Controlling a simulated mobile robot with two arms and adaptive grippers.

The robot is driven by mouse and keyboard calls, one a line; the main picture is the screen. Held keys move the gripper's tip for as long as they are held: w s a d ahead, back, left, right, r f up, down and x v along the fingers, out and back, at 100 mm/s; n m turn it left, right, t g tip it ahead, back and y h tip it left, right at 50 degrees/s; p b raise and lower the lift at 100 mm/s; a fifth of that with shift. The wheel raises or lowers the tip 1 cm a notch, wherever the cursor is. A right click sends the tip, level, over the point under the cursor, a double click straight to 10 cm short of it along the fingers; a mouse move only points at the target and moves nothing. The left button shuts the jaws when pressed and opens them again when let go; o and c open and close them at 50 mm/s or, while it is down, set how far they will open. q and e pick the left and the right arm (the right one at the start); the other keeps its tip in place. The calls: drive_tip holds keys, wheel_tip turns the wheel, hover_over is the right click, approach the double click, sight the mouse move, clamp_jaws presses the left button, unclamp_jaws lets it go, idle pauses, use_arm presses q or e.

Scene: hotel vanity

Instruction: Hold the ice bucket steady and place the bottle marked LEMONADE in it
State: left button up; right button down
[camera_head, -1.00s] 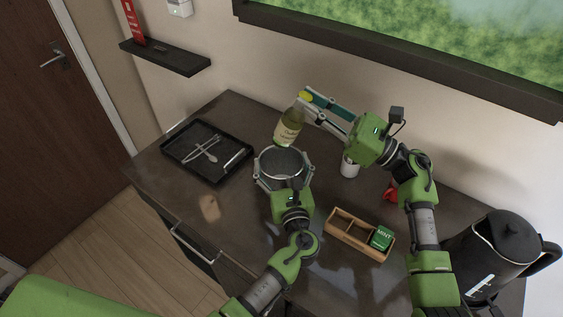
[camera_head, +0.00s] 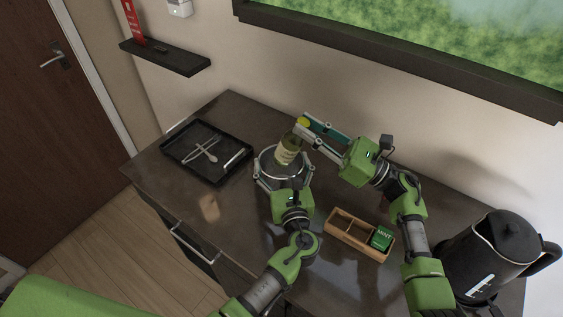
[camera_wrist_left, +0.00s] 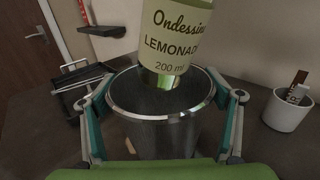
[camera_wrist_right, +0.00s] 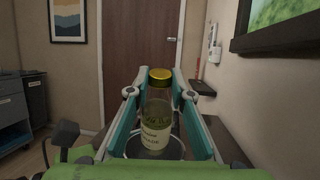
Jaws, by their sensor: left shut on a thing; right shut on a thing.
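The ice bucket (camera_head: 268,176) stands upright on the counter, a steel cylinder with a shiny rim. It also shows in the left wrist view (camera_wrist_left: 150,133). My left gripper (camera_head: 283,172) is shut around its sides. The LEMONADE bottle (camera_head: 287,151) has a pale label and yellow cap; its label reads clearly in the left wrist view (camera_wrist_left: 178,38). My right gripper (camera_head: 300,133) is shut on the bottle's upper part, as the right wrist view (camera_wrist_right: 156,112) shows. The bottle is over the bucket's mouth, its base at the opening; I cannot tell how far inside.
A black tray (camera_head: 183,155) with tongs lies left of the bucket. A wooden box (camera_head: 345,232) with a green MINT packet (camera_head: 382,237) is at the right front, near a black kettle (camera_head: 492,255). A white cup (camera_wrist_left: 287,110) stands right of the bucket in the left wrist view.

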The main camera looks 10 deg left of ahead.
wheel_tip(320, 180, down, 4)
drive_tip(key=shift+r, duration=0.2)
idle(0.3)
drive_tip(key=c, duration=1.7)
unclamp_jaws()
drive_tip(key=shift+f, duration=0.15)
drive_tip(key=v, duration=0.7)
drive_tip(key=shift+d, duration=0.2)
